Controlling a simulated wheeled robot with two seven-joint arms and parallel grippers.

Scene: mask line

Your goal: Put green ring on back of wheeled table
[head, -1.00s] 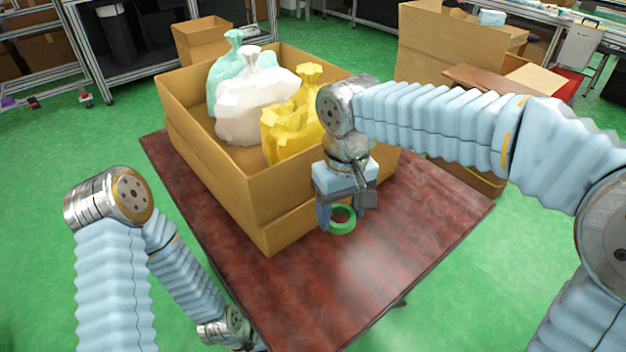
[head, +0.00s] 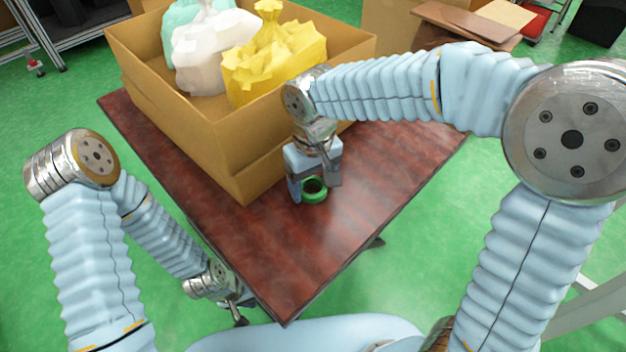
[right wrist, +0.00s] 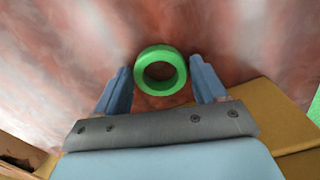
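The green ring (head: 315,197) lies on the dark red-brown table (head: 385,190), near the front corner of a cardboard box. My right gripper (head: 315,192) points down over the ring with its fingers on either side of it. In the right wrist view the ring (right wrist: 142,72) sits between the tips of the open right gripper (right wrist: 161,75), with a gap to each finger. My left gripper (head: 240,312) hangs low by the table's near left edge; its finger opening is too small to tell. The table's wheels are not clearly visible.
The open cardboard box (head: 190,140) covers the table's left and far part and holds teal, white and yellow bags (head: 275,60). The table's right and near parts are bare. Brown boards (head: 470,20) lie on a box behind. Green floor surrounds the table.

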